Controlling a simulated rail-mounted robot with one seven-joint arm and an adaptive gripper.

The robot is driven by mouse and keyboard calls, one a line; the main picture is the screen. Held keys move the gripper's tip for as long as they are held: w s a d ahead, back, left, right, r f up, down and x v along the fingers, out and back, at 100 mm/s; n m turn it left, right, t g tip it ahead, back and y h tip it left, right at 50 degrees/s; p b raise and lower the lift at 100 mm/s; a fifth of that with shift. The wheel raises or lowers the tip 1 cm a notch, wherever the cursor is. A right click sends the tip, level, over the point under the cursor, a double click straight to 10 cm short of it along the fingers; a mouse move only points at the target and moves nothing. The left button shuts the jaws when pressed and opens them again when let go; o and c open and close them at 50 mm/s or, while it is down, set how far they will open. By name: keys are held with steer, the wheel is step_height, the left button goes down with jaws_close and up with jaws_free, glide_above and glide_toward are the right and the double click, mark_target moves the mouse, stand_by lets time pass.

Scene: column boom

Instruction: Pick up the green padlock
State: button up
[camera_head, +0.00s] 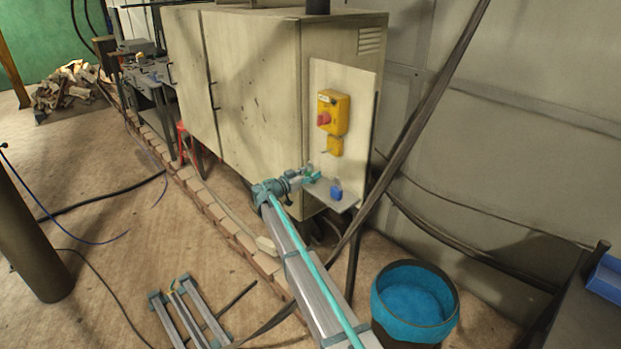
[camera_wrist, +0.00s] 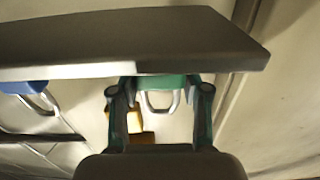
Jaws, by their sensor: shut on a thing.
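The green padlock (camera_wrist: 172,82) is between the fingers of my gripper (camera_wrist: 160,95) in the wrist view, with its pale metal shackle (camera_wrist: 160,110) pointing down in that picture. My gripper is shut on the padlock's body. The padlock is right at the edge of a grey shelf (camera_wrist: 90,42); I cannot tell whether it touches the shelf. In the head view my gripper (camera_head: 311,174) is at the left side of this small shelf (camera_head: 345,203), on the cabinet's end panel. There the padlock is too small to tell from my fingers.
A blue padlock (camera_head: 336,193) stands on the same shelf, to the right of my gripper. A yellow switch box (camera_head: 335,111) with a red knob and a smaller yellow item (camera_head: 335,146) are on the panel above. A blue-lined bucket (camera_head: 414,297) stands on the floor.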

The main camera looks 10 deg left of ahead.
steer(key=shift+r, duration=0.1)
steer(key=shift+r+b, duration=0.45)
steer(key=shift+b, duration=0.1)
steer(key=shift+s+d+r+b, duration=0.7)
steer(key=shift+s+r+b, duration=0.35)
steer(key=shift+s+r, duration=1.25)
steer(key=shift+s+d+r+b, duration=0.65)
steer(key=shift+s+r+b, duration=0.45)
steer(key=shift+s+r, duration=1.15)
steer(key=shift+s+d+r+b, duration=0.7)
steer(key=shift+s+r+b, duration=0.35)
steer(key=shift+s+r, duration=1.25)
steer(key=shift+w+a+r, duration=0.1)
steer(key=shift+w, duration=0.05)
